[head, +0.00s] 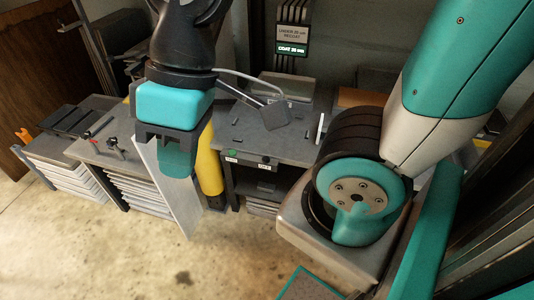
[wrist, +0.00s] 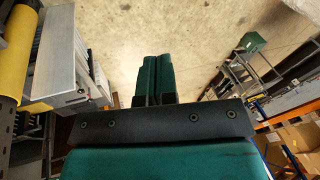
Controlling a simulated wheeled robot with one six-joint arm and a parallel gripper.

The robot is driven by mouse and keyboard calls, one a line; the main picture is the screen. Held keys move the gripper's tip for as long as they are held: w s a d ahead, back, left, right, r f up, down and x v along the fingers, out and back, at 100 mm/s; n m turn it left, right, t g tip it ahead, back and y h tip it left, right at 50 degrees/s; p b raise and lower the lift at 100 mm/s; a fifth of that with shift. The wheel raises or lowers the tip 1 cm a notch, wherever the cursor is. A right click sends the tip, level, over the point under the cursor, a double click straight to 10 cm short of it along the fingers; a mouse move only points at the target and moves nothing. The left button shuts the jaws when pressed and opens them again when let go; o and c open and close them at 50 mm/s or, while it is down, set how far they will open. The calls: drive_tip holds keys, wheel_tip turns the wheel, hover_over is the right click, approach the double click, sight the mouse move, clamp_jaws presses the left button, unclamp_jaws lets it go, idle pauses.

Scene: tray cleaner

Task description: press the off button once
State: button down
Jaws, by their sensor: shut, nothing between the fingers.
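A dark bench with a grey top (head: 262,137) stands right of my gripper in the head view. Its front edge carries a green button (head: 232,152) at the left and a dark button (head: 266,159) to the right of it. Each has a small white label, too small to read, so I cannot tell for sure which is the off button. My gripper (head: 176,163) hangs fingers down, left of both buttons and apart from them. Its two green fingers (wrist: 154,72) are together and empty in the wrist view. Neither button can be made out in the wrist view.
A yellow cylinder (head: 208,170) and a pale upright panel (head: 167,187) stand close behind my gripper. Stacks of trays (head: 125,180) fill stands at the left. A sign (head: 292,34) hangs on the back wall. The concrete floor (head: 110,245) in front is clear.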

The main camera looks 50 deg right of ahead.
drive_tip(key=w+d+f+m+t+b, duration=0.5)
drive_tip(key=w+d+f+m+b, duration=0.45)
drive_tip(key=w+d+f, duration=0.9)
drive_tip(key=m+t+h+b, duration=0.4)
drive_tip(key=m+h+b, duration=0.1)
drive_tip(key=m+b, duration=0.25)
hover_over(266, 160)
wheel_tip(266, 160, down, 18)
drive_tip(key=shift+d+f+n, duration=0.2)
drive_tip(key=shift+d+n, duration=0.1)
drive_tip(key=shift+d, duration=0.15)
wheel_tip(266, 160, down, 9)
drive_tip(key=b, duration=0.7)
